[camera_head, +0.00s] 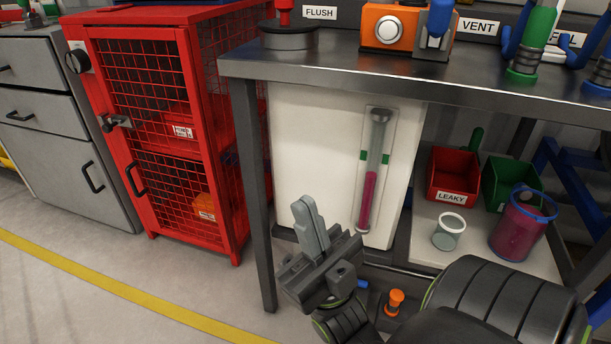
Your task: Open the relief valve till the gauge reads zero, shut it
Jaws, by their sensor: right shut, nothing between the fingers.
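My right gripper (306,214) is shut and empty, with its fingers pointing up in front of the white panel under the bench. A small orange knob (396,299) sits low under the bench, right of my gripper and apart from its fingers. A small blue part (362,284) shows beside my gripper, partly hidden by it. I cannot tell which part is the relief valve. No gauge dial is readable here. A sight tube (374,170) on the white panel holds magenta liquid to about half its height. My left gripper is not in view.
The metal bench (330,73) bears an orange box (407,28) and FLUSH and VENT labels. Its leg (254,200) stands left of my gripper. A red bin (453,177) marked LEAKY and a magenta jar (522,228) are on the lower shelf. A red cage cabinet (185,28) stands left.

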